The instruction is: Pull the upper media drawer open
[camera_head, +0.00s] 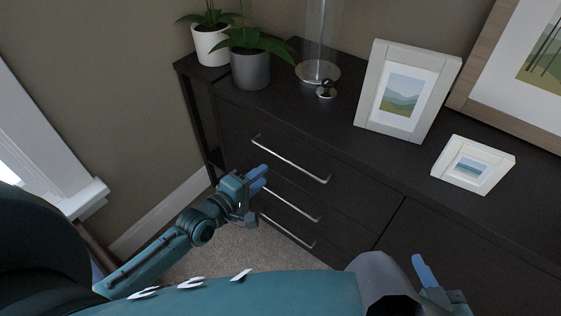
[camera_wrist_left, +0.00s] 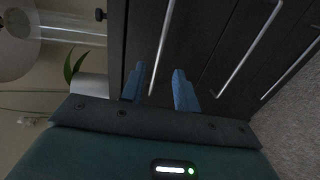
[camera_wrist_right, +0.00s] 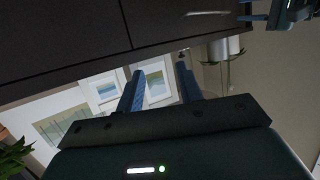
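The upper media drawer (camera_head: 232,122) is the top one of a dark cabinet's stack, and its front looks flush and closed. Its silver bar handle (camera_head: 290,160) runs across the front; in the left wrist view the handle (camera_wrist_left: 163,45) has its near end between the two fingers as seen. My left gripper (camera_head: 260,178) is open in front of the drawers, a little below and left of the handle in the head view. I cannot tell whether its fingers reach around the bar. My right gripper (camera_wrist_right: 158,88) is open and empty, right of the drawer stack in front of the cabinet.
Two lower drawers have similar handles (camera_head: 290,203) (camera_head: 286,230). On the cabinet top stand potted plants (camera_head: 250,70), a glass cylinder (camera_head: 320,40) and picture frames (camera_head: 407,90) (camera_head: 473,166). Carpet (camera_head: 250,257) lies free before the drawers.

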